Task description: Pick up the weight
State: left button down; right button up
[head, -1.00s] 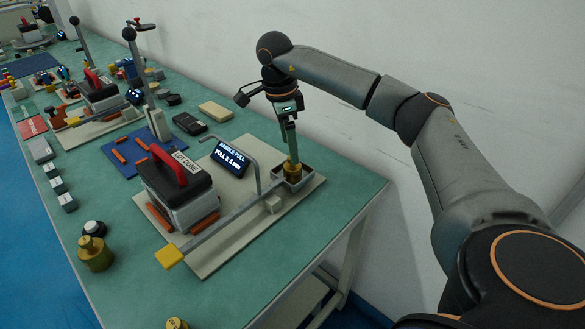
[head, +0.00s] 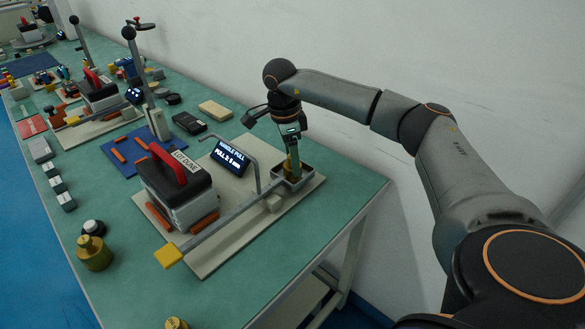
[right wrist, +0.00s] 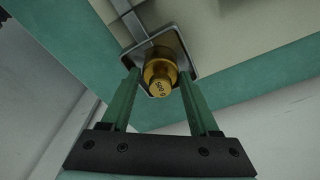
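A brass weight (head: 288,168) marked 500 g stands in the small grey tray (head: 306,180) at the end of the lever bar. The weight (right wrist: 160,76) also shows in the right wrist view, between my green fingers. My right gripper (head: 294,156) points down over the tray. In the right wrist view its fingers (right wrist: 160,76) are apart on either side of the weight, with gaps visible, so it looks open. The fingers partly hide the weight in the head view. My left gripper is not in view.
A lever fixture with a yellow-ended bar (head: 169,256), a red-handled block (head: 175,180) and a display (head: 230,157) stands beside the tray. Another brass weight (head: 95,254) is at the front left. A wall (head: 420,60) runs behind the bench.

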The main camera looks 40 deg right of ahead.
grip_shut()
dwell(0.4)
jog(key=shift+r, duration=0.15)
